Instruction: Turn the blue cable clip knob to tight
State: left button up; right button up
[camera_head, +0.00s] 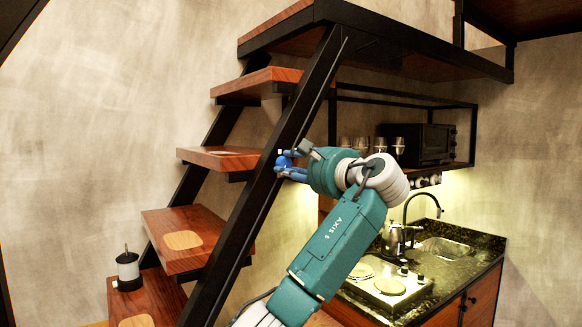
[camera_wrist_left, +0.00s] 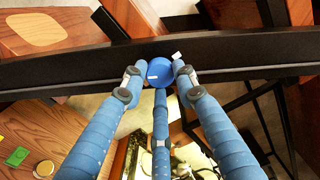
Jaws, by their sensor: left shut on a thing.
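The blue cable clip knob (camera_head: 283,162) is on the black sloping stair stringer. In the left wrist view the knob (camera_wrist_left: 159,73) is round, with a small white mark on its face, and a white tab stands at its upper right. My left gripper (camera_head: 285,166) reaches the stringer from the right and is shut on the knob. In the left wrist view the blue fingers of my left gripper (camera_wrist_left: 156,80) are on the left, right and near sides of the knob. The fingers partly hide the knob in the head view. My right gripper is in neither view.
Wooden treads (camera_head: 185,240) rise along the black stringer (camera_head: 250,215). A lantern-like canister (camera_head: 128,270) stands on a low tread. At right are a dark counter (camera_head: 470,250) with kettle (camera_head: 397,238) and hotplates, and a shelf with glasses and a black oven (camera_head: 420,143).

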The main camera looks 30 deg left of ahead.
pick_arm(q)
jog(key=m, duration=0.6)
jog(key=shift+m+p, duration=0.3)
jog(key=m+p, duration=0.1)
jog(key=m, duration=0.3)
jog(key=shift+m, duration=0.5)
jog(key=shift+f, duration=0.15)
jog(key=o, duration=1.1)
jog(key=shift+o, duration=0.2)
jog(key=shift+w+d, duration=0.1)
jog(key=v, duration=1.2)
